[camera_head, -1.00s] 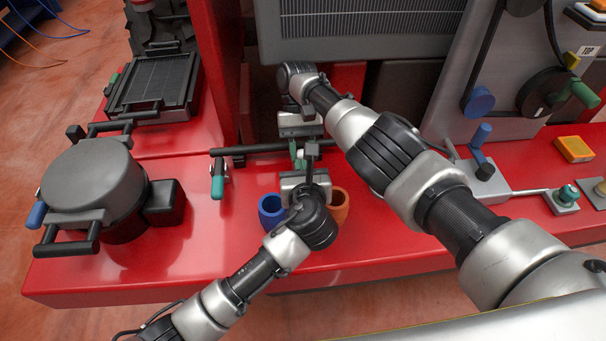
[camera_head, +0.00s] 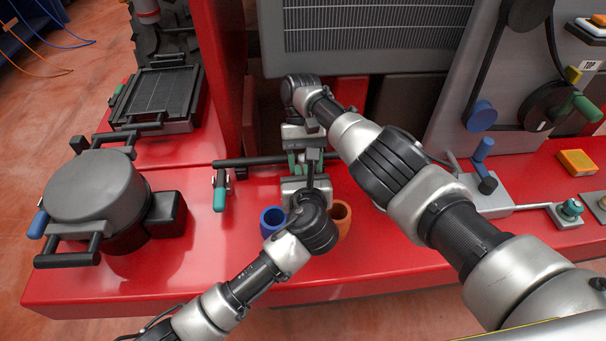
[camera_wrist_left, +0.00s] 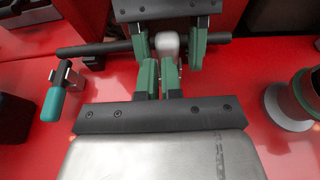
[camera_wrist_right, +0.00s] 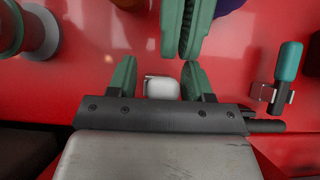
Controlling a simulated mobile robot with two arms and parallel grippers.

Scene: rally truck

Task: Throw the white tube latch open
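The white latch piece (camera_wrist_left: 169,45) is a small rounded white end by the black tube (camera_wrist_left: 105,47). In the right wrist view, the white piece (camera_wrist_right: 162,88) lies between the spread green fingers of my right gripper (camera_wrist_right: 159,68), with a gap on each side. My left gripper (camera_wrist_left: 161,62) has its green fingers close together, tips just short of the white piece, with nothing seen between them. In the head view, my left gripper (camera_head: 300,165) faces the right one over the tube, and the arms hide most of the white piece.
A teal-handled toggle (camera_head: 220,192) stands at the tube's left end. A blue cup (camera_head: 272,220) and an orange cup (camera_head: 340,214) stand close beside my left wrist. A round dark pot-like unit (camera_head: 97,190) is at left. The red bench (camera_head: 200,265) is clear in front.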

